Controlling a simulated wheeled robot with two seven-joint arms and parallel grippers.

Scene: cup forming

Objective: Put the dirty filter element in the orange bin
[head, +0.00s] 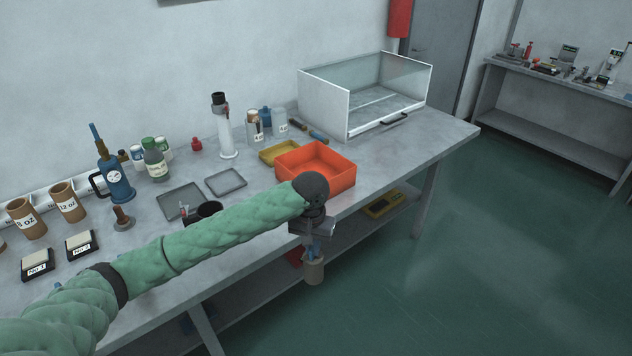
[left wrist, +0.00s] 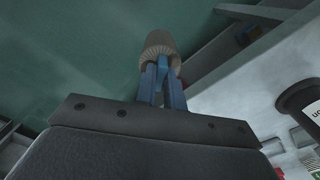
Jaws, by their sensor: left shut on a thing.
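The orange bin (head: 342,182) is an open box on the grey workbench, towards its front edge. My left gripper (head: 314,257) points down in front of the bench edge, just in front of and below the bin. It is shut on a tan, ribbed cylinder, the filter element (head: 314,271), which hangs below the fingers, outside the bin. In the left wrist view the blue fingers (left wrist: 163,78) hold the filter element (left wrist: 159,46) by one end. The bin's floor shows partly and looks empty. My right gripper is not in view.
The workbench (head: 240,207) carries grey trays (head: 226,182), a yellow tray (head: 276,154) behind the bin and a clear-walled enclosure (head: 340,100) at the back right. Bottles and labelled brown cups stand at the left. A lower shelf (head: 345,235) runs under the bench. The floor in front is clear.

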